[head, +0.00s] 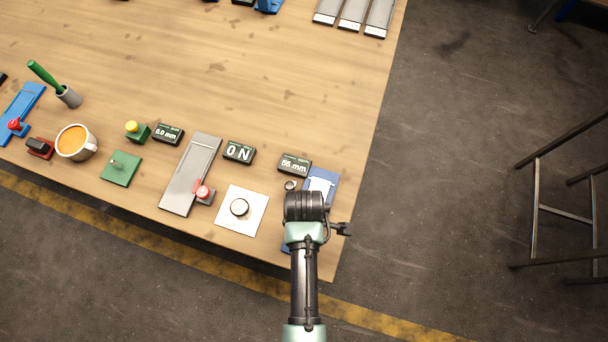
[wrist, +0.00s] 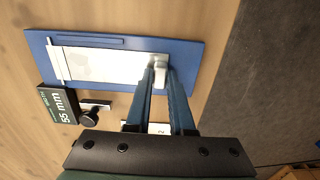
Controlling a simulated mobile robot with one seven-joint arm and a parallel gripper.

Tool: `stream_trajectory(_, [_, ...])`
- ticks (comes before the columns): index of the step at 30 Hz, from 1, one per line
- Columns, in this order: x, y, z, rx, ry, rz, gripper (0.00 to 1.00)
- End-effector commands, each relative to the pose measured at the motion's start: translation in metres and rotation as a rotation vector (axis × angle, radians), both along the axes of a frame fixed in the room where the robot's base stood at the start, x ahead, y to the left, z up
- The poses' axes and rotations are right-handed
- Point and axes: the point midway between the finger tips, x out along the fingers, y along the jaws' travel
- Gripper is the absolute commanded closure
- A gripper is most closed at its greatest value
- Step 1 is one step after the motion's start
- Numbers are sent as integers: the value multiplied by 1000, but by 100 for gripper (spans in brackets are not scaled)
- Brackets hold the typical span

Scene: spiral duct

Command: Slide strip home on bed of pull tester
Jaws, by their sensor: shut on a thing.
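The blue bed (wrist: 190,50) of the tester lies on the table, with a pale strip (wrist: 105,65) lying along it. In the wrist view the strip reaches a white crossbar (wrist: 56,62) near the bed's left end. My gripper (wrist: 161,76) is shut on a small pale tab (wrist: 160,64) at the strip's right end, over the bed. In the head view my arm covers my gripper and much of the blue bed (head: 321,184). A display (head: 294,165) beside the bed reads 55 mm.
A black knob (wrist: 90,117) stands beside the bed near the display. A white plate with a round button (head: 239,207), an ON display (head: 239,151) and a grey bed with a red knob (head: 190,175) lie to the left. The table's right edge is close.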

Motion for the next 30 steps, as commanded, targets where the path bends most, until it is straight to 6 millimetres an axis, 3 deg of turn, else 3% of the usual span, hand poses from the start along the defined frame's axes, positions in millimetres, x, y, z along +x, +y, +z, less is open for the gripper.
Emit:
stream_trajectory(5, [0, 0, 0, 0, 0, 0, 100])
stream_trajectory(6, [0, 0, 0, 0, 0, 0, 81])
stream_trajectory(9, [0, 0, 0, 0, 0, 0, 99])
stream_trajectory(17, [-1, 0, 1, 0, 0, 0, 100])
stream_trajectory(30, [-22, 7, 3, -1, 1, 1, 100])
